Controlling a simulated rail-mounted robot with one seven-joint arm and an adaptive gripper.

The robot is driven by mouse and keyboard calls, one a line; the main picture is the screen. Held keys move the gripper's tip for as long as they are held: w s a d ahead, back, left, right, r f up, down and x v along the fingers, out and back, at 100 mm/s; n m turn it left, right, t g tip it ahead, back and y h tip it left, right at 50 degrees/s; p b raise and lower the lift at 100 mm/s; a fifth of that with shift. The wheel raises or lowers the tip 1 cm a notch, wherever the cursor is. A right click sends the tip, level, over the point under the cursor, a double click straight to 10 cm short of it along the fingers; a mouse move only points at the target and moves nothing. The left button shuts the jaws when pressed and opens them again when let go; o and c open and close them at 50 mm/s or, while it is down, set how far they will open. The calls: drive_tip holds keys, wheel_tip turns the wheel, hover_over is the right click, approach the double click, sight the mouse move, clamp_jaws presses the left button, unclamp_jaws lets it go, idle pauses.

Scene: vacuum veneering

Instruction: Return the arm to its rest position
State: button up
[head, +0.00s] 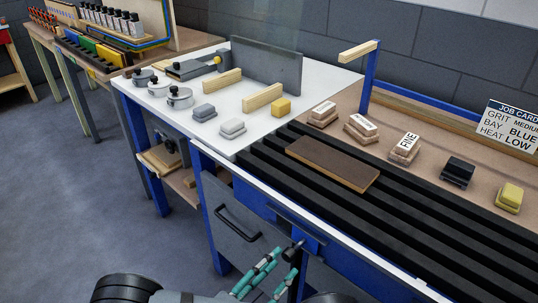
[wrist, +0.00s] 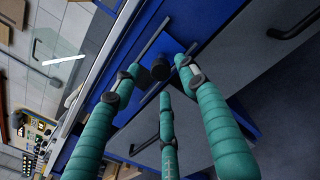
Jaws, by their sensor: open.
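My gripper (head: 268,274) has teal fingers and shows at the bottom middle of the head view, low in front of the blue bench. In the wrist view the gripper (wrist: 158,80) has its fingers spread apart, with nothing held between them. Its fingertips point toward a dark round knob (wrist: 161,68) on the blue bench front. Whether any finger touches the knob cannot be told. Part of my arm shows at the lower edge of the head view.
A brown board (head: 333,162) lies on the black slatted bed (head: 440,235). Several labelled sanding blocks (head: 404,147) stand behind it. A grey drawer with a black handle (head: 238,222) is left of my gripper. Open floor (head: 90,210) lies at the left.

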sight(284, 256)
drive_tip(key=x, duration=0.4)
drive_tip(key=shift+w+d, duration=0.25)
drive_tip(key=shift+w, duration=0.05)
drive_tip(key=shift+w+a, duration=0.25)
drive_tip(key=shift+a, duration=0.05)
drive_tip(key=shift+d, duration=0.1)
